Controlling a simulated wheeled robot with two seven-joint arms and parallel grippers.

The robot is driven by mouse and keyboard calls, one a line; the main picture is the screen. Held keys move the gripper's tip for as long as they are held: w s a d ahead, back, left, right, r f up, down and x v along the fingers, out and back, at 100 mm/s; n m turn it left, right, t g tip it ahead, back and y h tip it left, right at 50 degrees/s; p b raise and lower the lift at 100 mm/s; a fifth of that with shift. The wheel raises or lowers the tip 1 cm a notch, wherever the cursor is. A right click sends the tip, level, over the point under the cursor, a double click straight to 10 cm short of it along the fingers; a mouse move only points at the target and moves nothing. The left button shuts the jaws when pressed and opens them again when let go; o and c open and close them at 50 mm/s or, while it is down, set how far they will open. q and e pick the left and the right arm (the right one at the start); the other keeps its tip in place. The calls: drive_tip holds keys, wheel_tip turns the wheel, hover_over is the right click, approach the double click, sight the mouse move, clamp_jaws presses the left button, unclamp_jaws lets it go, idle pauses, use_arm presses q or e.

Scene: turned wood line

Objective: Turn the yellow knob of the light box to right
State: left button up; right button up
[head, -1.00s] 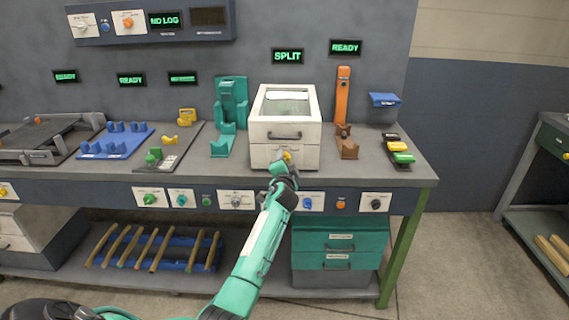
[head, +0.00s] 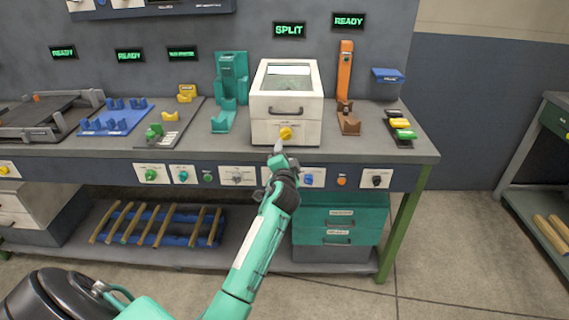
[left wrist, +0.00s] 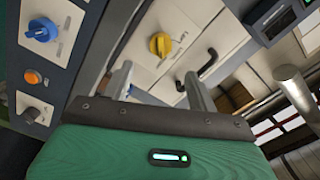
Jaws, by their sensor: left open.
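The light box (head: 262,105) is a white box with a glass top and a dark handle, standing on the bench. Its yellow knob (head: 286,133) is on the lower front face; the knob also shows in the left wrist view (left wrist: 160,45). My left gripper (head: 278,155) is just below and in front of the knob, apart from it. In the left wrist view its two fingers (left wrist: 158,88) are spread and empty, with the knob beyond them, between their lines. My right gripper is not in view.
The bench front edge carries several knobs and buttons, including a blue knob (head: 308,179) near my wrist. A brown and orange stand (head: 346,90) is right of the light box, a teal stand (head: 230,90) left of it. A black handle (left wrist: 208,62) is near the right finger.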

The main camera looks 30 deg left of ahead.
use_arm(q)
drive_tip(key=v, duration=0.4)
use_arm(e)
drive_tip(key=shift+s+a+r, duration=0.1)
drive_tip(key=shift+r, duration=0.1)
use_arm(q)
drive_tip(key=shift+w, duration=0.1)
